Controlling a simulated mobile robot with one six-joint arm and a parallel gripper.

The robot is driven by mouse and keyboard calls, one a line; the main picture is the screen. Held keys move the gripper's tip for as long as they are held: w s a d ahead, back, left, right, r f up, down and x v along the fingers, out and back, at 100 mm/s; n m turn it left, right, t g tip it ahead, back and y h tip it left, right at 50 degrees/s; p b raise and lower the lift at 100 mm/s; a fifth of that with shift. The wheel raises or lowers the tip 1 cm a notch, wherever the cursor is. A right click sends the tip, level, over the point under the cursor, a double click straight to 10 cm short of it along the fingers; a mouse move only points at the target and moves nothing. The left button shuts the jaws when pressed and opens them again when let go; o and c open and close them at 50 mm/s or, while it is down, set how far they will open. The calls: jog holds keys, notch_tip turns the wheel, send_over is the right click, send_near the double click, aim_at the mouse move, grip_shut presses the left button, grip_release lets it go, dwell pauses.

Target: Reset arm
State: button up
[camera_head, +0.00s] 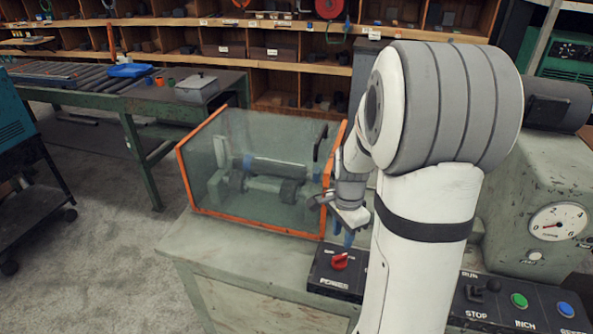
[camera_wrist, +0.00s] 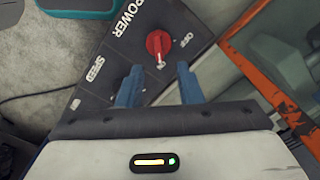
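My arm stands in front of the machine in the head view, with my gripper (camera_head: 347,222) hanging over the near edge of the machine, just right of the guard box. In the wrist view my gripper (camera_wrist: 160,84) has its two blue fingers apart, with nothing between them. The red power knob (camera_wrist: 158,44) lies beyond the fingertips on the dark control panel (camera_wrist: 110,60), near the word OFF. The red knob also shows in the head view (camera_head: 340,261), below the gripper. The fingers appear apart from the knob.
A clear guard box with an orange frame (camera_head: 250,229) covers a pipe (camera_head: 275,166) on the machine. Green and blue buttons (camera_head: 519,300) and a pressure gauge (camera_head: 558,222) are at the right. A green workbench (camera_head: 140,103) and shelves stand behind. Open floor lies at left.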

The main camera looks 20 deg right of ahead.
jog(key=s+a+r+n+t, duration=0.2)
jog(key=s+a+r+n, duration=0.9)
jog(key=n, duration=0.5)
jog(key=shift+s+a+r+t, duration=0.3)
jog(key=shift+s+a+t, duration=0.1)
jog(key=shift+s+a, duration=0.5)
